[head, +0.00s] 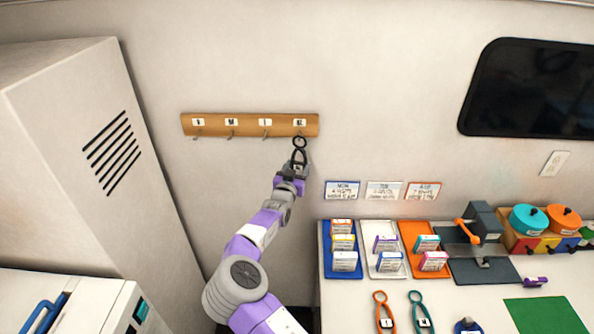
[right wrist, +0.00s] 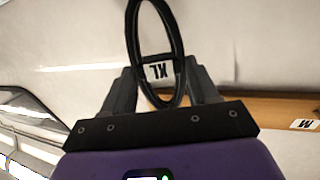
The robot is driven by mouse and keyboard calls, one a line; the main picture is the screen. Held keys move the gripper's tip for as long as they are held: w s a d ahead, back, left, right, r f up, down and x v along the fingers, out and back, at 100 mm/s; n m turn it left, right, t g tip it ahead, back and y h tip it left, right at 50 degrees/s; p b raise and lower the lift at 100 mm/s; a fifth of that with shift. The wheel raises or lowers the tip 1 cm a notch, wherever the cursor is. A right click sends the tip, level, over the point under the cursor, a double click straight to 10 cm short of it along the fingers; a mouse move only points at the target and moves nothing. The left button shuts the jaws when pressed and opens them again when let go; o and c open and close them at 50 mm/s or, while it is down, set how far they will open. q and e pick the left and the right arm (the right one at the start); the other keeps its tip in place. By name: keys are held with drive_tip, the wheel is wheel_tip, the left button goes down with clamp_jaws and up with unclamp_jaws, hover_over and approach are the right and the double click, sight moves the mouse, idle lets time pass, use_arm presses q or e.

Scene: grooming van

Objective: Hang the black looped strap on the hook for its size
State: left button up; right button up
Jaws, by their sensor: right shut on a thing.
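The black looped strap (head: 299,144) stands up from my right gripper (head: 296,172), just below the right end of the wooden hook rail (head: 248,125). The rail has a row of small hooks under white size labels; the rightmost label (head: 299,122) seems to read XL. The strap's upper loop overlaps the rightmost hook in the head view; I cannot tell whether it is around the hook. In the right wrist view the strap (right wrist: 134,35) is between the shut fingers, and its white tag (right wrist: 158,72) reads XL. My left gripper is not in view.
An orange strap (head: 379,297) and a teal strap (head: 416,297) lie on the white counter at right. Blue, white and orange trays with small boxes stand behind them. A tall cabinet (head: 50,110) is at left.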

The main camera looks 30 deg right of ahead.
idle(0.4)
drive_tip(key=o, duration=1.2)
drive_tip(key=b+v, duration=0.1)
drive_tip(key=v, duration=0.6)
drive_tip(key=shift+s+a, duration=0.2)
